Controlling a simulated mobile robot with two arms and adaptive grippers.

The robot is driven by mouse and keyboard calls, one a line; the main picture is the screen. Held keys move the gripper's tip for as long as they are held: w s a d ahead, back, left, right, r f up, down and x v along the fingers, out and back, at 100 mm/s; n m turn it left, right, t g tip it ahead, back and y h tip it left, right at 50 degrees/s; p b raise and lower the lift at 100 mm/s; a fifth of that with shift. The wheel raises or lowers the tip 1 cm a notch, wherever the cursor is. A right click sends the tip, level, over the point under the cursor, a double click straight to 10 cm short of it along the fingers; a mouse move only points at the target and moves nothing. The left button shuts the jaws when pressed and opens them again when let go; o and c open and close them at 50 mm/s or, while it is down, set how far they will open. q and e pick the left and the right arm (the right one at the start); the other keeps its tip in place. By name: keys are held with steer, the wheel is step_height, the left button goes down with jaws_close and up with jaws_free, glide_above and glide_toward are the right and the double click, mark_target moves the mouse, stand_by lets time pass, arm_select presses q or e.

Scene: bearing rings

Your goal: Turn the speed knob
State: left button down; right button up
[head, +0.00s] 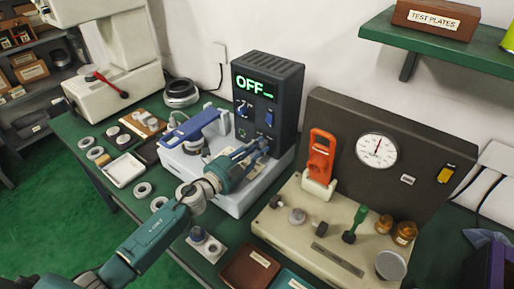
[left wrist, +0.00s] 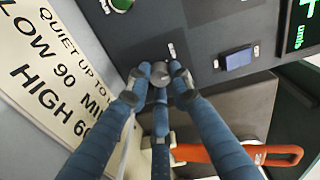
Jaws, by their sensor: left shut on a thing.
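The dark control box (head: 285,80) stands upright at mid-table, its green display (head: 254,87) reading OFF. My left gripper (head: 261,145) reaches the lower front of this box. In the left wrist view my left gripper (left wrist: 157,88) has its blue fingers closed around a small grey knob (left wrist: 160,70) on the dark panel. The fingertips hide part of the knob, and its pointer position cannot be told. In the head view the knob is hidden behind the fingers. My right gripper is in neither view.
A blue switch (left wrist: 238,60) sits on the panel near the fingers. An orange clamp handle (head: 319,155) stands right of the box on a beige fixture with a dial gauge (head: 376,150). Several rings and a white tray (head: 125,170) lie to the left.

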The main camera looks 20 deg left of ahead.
arm_select(q)
steer(key=m, duration=0.4)
steer(key=shift+d, duration=0.15)
steer(key=shift+s+f+m, duration=0.1)
steer(key=shift+f+m, duration=0.05)
steer(key=shift+m, duration=1.55)
steer(key=shift+d+f, duration=0.1)
steer(key=c, duration=1.7)
jaws_free()
steer(key=shift+o, duration=0.8)
steer(key=shift+y, duration=0.3)
steer(key=shift+s+a, duration=0.2)
steer(key=v, duration=1.1)
steer(key=shift+s, duration=0.25)
